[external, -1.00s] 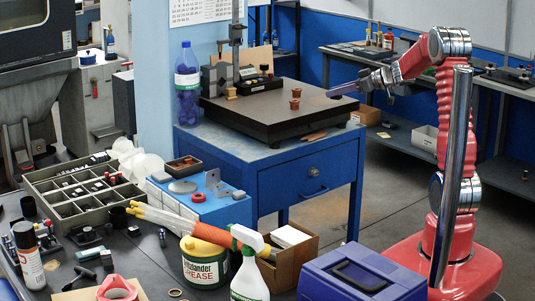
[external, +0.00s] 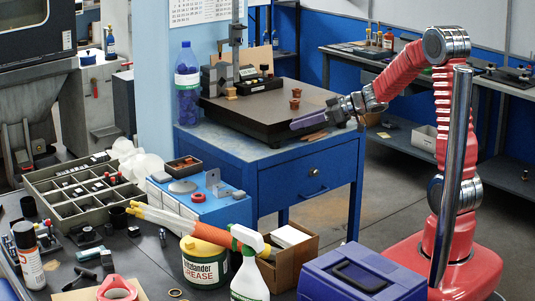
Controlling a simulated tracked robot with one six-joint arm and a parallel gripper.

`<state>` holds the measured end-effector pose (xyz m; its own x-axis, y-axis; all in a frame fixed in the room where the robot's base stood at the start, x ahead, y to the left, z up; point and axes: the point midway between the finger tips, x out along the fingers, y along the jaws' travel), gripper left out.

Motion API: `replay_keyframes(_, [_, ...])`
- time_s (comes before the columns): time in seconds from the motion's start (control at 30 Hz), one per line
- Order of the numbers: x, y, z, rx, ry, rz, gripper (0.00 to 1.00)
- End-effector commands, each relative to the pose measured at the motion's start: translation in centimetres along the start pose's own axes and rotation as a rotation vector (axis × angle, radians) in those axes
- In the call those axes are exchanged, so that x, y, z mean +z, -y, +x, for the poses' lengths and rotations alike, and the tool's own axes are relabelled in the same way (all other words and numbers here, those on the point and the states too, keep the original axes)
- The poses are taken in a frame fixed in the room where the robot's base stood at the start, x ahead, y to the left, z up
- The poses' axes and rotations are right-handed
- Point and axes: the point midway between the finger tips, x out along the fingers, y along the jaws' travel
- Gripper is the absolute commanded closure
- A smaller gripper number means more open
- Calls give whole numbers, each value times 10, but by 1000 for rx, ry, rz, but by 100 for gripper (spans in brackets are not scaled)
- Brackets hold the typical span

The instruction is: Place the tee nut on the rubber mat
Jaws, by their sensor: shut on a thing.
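My gripper (external: 331,114) is at the front right corner of the dark surface plate. It is shut on a long purple-grey bar (external: 307,121), which points left along the plate's front edge. The bar may be the tee nut; its shape is too small to be sure. I cannot tell whether it touches the plate or hangs just in front of it. No rubber mat can be made out with certainty in this view.
The dark plate (external: 255,112) lies on a blue table (external: 290,160). Two small rust-brown parts (external: 295,97) stand on it, with a height gauge (external: 236,50) behind. A purple-filled bottle (external: 187,82) stands at its left. Flat brown pieces (external: 313,137) lie before the plate.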

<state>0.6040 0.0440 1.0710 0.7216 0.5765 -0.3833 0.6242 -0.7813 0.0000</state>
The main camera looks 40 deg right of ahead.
Motion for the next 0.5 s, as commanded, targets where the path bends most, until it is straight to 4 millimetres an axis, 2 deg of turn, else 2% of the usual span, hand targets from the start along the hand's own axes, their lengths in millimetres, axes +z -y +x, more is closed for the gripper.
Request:
replay_keyframes(0.13, [37, -5, -1, 29, 4, 19, 100])
replay_keyframes(0.3, [76, -31, -16, 145, 2, 66, 100])
replay_keyframes(0.5, [113, -56, -38, 276, 2, 118, 100])
